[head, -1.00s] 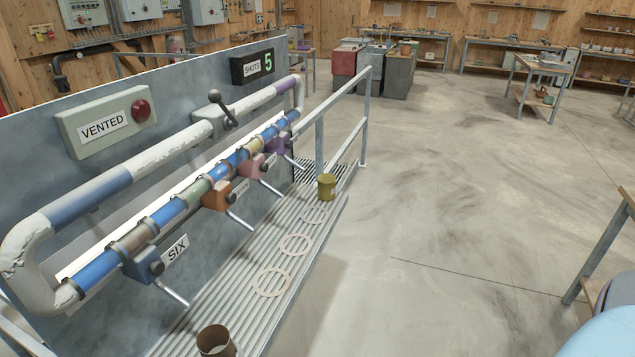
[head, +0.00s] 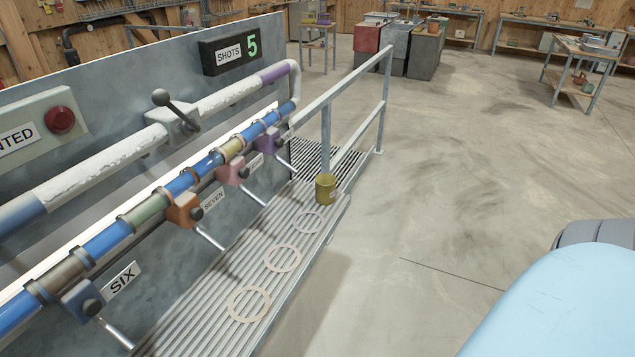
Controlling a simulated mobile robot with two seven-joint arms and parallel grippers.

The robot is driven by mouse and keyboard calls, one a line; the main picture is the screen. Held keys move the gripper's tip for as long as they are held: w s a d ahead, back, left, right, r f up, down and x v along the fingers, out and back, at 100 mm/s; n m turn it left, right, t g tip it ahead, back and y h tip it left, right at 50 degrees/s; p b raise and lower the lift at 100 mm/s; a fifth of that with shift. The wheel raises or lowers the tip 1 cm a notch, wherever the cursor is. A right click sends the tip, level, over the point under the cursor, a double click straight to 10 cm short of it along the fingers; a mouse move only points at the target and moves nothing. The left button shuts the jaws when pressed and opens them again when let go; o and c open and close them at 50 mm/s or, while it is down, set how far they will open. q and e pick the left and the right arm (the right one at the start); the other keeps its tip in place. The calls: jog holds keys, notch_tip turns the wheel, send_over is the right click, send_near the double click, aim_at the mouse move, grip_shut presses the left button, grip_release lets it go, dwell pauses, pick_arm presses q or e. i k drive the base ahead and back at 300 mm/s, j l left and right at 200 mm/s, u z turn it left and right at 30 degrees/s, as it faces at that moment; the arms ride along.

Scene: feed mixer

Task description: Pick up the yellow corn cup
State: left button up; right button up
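The yellow corn cup (head: 325,188) is an olive-yellow cup standing upright on the ribbed metal shelf, near its far end. It stands just beyond the farthest pale ring and close to the railing post. A small label shows on its side, too small to read. Neither of my grippers shows in the head view. A light-blue rounded part at the lower right looks like my own arm, with no fingers visible.
The ribbed shelf (head: 185,325) carries three pale rings (head: 283,258). Above it, a blue pipe with several valve blocks (head: 183,211) and metal spouts juts out. A metal railing (head: 355,120) rises beside the cup. The concrete floor (head: 430,190) to the right is clear.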

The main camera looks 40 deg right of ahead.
aim_at(324, 184)
jog(key=i+l+u, duration=0.15)
jog(key=l+u, duration=0.2)
jog(key=l, duration=0.75)
jog(key=l+u, duration=0.3)
jog(key=l, duration=0.8)
jog(key=l+u, duration=0.35)
jog(key=l, duration=0.75)
jog(key=k, duration=0.05)
